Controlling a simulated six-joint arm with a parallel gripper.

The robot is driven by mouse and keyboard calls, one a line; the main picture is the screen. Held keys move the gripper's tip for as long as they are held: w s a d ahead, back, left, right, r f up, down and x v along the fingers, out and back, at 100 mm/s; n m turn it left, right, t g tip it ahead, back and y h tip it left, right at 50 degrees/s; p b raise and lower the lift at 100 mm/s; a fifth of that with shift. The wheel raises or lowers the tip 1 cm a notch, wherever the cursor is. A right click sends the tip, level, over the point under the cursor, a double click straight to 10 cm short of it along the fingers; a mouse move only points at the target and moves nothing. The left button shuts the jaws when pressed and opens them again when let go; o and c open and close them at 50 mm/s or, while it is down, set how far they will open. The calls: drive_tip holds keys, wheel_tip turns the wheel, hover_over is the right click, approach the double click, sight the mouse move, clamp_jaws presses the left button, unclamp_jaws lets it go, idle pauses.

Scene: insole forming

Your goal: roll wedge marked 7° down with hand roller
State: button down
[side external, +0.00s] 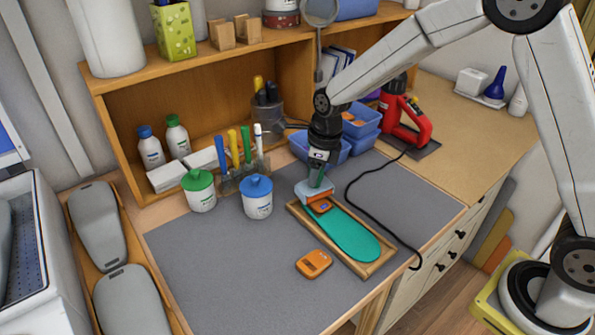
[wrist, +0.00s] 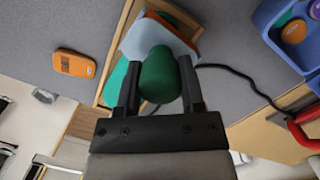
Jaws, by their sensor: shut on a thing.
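My gripper (side external: 319,168) is shut on the green handle of the hand roller (side external: 313,187), seen in the wrist view as a green grip (wrist: 160,76) between the fingers under a pale blue-grey head. The roller head is over the upper end of the teal insole (side external: 350,234), which lies in a wooden tray (side external: 375,268). An orange wedge (side external: 321,207) lies on the insole directly at the roller, partly covered by it. Whether they touch is unclear. A second orange wedge (side external: 313,263) lies on the mat beside the tray, also in the wrist view (wrist: 75,63). The markings are too small to read.
White jars with green (side external: 199,190) and blue (side external: 257,196) lids stand left of the tray. A black cable (side external: 350,190) runs right of it to a red heat tool (side external: 408,122). Blue bins (side external: 362,120) stand behind. The grey mat's (side external: 215,265) front left is clear.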

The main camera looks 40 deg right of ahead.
drive_tip(key=shift+s+a, duration=0.1)
drive_tip(key=shift+s, duration=0.4)
drive_tip(key=shift+s+a+f, duration=0.1)
drive_tip(key=shift+s+a, duration=0.05)
drive_tip(key=shift+s, duration=0.6)
drive_tip(key=shift+s+a+f, duration=0.1)
drive_tip(key=shift+s, duration=0.65)
idle(1.0)
drive_tip(key=shift+w+d+f, duration=0.15)
drive_tip(key=shift+w, duration=0.75)
idle(0.5)
drive_tip(key=shift+w+d, duration=0.2)
drive_tip(key=shift+w, duration=0.85)
idle(0.8)
drive_tip(key=shift+s+a+r, duration=0.1)
drive_tip(key=shift+s+r, duration=0.2)
drive_tip(key=shift+s, duration=0.15)
idle(0.5)
